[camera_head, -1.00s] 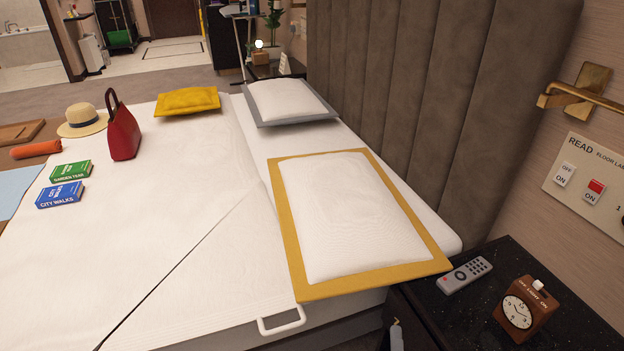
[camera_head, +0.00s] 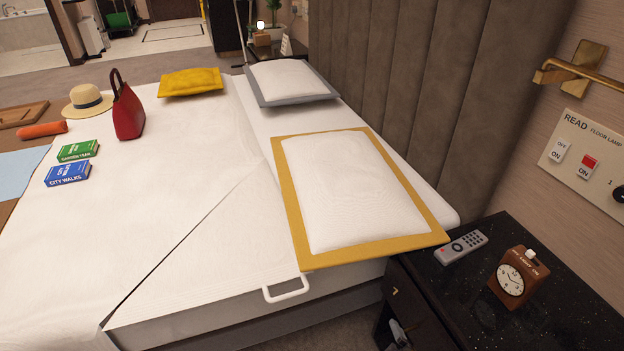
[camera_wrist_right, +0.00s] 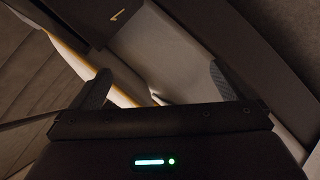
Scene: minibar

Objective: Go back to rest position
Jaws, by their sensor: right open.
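My right gripper (camera_wrist_right: 160,85) shows in the right wrist view with its two dark fingers spread wide apart. It is open, and nothing is between the fingers. Beyond it are a pale surface and dark panels, seen at a tilt. Neither gripper shows in the head view. My left gripper is not in any frame.
A bed (camera_head: 180,265) with a yellow-edged pillow (camera_head: 350,190) fills the middle. A white handle (camera_head: 286,290) juts from its near side. A black nightstand (camera_head: 470,300) at right holds a remote (camera_head: 461,247) and a clock (camera_head: 516,278). Wall switches (camera_head: 572,160) are further right.

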